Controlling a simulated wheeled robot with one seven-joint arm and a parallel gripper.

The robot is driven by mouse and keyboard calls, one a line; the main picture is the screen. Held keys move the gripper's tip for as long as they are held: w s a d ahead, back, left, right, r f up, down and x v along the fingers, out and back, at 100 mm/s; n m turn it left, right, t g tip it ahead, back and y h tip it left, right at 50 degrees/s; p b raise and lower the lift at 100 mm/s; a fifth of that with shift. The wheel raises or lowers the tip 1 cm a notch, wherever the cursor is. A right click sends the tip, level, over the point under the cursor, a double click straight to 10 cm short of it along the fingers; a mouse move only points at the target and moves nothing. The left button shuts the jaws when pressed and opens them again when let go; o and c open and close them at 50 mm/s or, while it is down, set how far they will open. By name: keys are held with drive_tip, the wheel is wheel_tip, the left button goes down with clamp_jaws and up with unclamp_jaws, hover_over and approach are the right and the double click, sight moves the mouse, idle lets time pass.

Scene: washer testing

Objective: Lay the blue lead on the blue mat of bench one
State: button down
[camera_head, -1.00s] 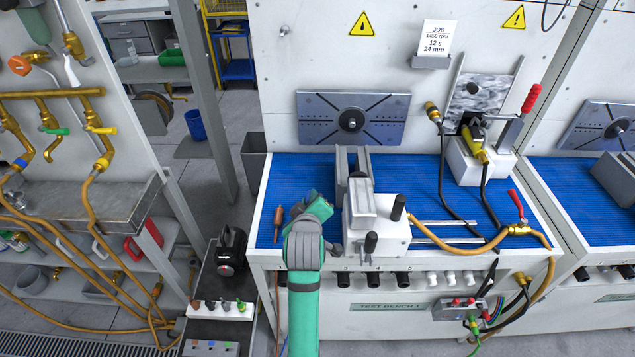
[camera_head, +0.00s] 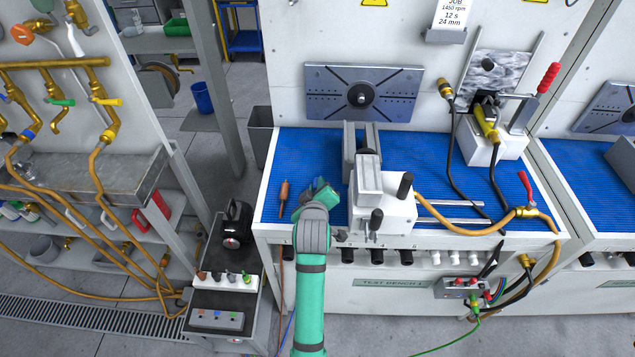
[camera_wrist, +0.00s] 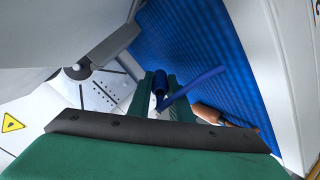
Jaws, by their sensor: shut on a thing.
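The blue mat (camera_head: 320,150) covers the top of bench one. My gripper (camera_head: 322,187) is over the front left part of the mat, left of the white clamp block. In the wrist view, my gripper (camera_wrist: 155,97) is shut on the blue lead (camera_wrist: 160,84). The lead's blue plug stands between the green fingers, and a bent blue length (camera_wrist: 200,82) reaches out to the right over the mat (camera_wrist: 195,50). Most of the lead is hidden in the head view. I cannot tell whether the lead touches the mat.
A brown-handled tool (camera_head: 283,193) lies on the mat just left of my gripper. The white clamp block (camera_head: 382,212) with grey jaws stands close on the right. A slotted steel plate (camera_head: 330,92) is on the back wall. The mat's back left part is clear.

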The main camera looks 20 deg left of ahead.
drive_tip(key=shift+f, duration=0.25)
drive_tip(key=c, duration=1.5)
unclamp_jaws()
drive_tip(key=shift+c, duration=0.2)
drive_tip(key=shift+s, duration=0.1)
drive_tip(key=v, duration=1)
drive_tip(key=shift+s+d+r, duration=0.15)
drive_tip(key=shift+s+r, duration=0.05)
drive_tip(key=shift+r, duration=0.05)
